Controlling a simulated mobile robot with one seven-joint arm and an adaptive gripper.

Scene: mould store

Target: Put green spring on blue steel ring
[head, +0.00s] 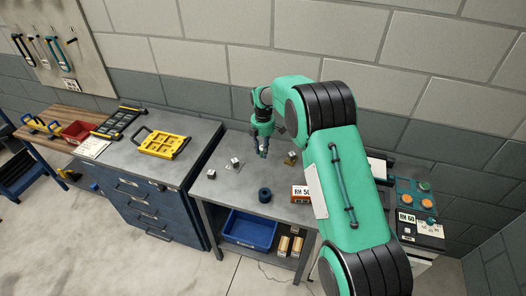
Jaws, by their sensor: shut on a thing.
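My gripper (262,152) hangs over the back part of the grey metal table, pointing down. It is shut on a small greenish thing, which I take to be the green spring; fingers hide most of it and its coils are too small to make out. The blue steel ring (265,195) is a dark blue round piece near the table's front edge. It lies in front of my gripper, apart from it, with nothing seen on top of it.
Small metal pieces (236,161) lie left of my gripper and a brownish piece (291,158) to its right. An orange box (300,193) marked RH 50 stands right of the ring. A blue bin (248,230) is below. The yellow case (164,143) lies on the left cabinet.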

